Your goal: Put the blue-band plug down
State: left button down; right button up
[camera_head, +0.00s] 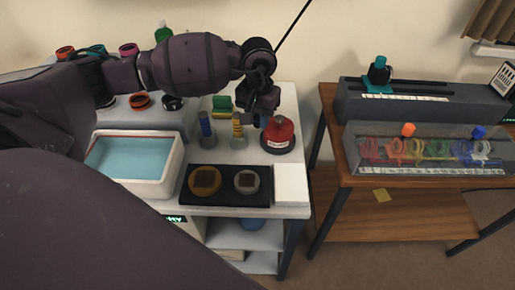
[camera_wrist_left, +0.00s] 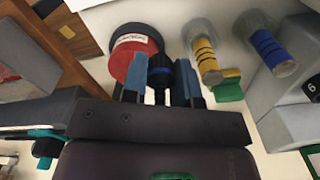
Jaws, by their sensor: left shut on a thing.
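My left gripper (camera_head: 262,112) is over the white table, just behind and left of the red dome-shaped holder. In the left wrist view the left gripper (camera_wrist_left: 161,84) is shut on a dark plug (camera_wrist_left: 160,65) with a thin blue band, held between its blue fingertips. The plug's far end is beside the red holder (camera_wrist_left: 138,52); I cannot tell whether they touch. In the head view the plug is mostly hidden by the gripper. My right gripper is not in view.
Blue (camera_head: 206,124) and yellow-striped (camera_head: 238,127) posts stand left of the red holder (camera_head: 278,134). A black tray (camera_head: 225,171) with two round parts lies in front. A white basin (camera_head: 176,165) is at left. A wooden table (camera_head: 345,168) with racks stands right, across a gap.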

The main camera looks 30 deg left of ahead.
aim_at(258, 157)
pick_arm(q)
notch_tip(258, 157, down, 12)
jog(key=shift+f+b, duration=0.2)
jog(key=shift+b, duration=0.2)
dwell(0.3)
jog(key=shift+f, duration=0.2)
jog(key=c, duration=0.9)
grip_release()
jog(key=shift+r, duration=0.1)
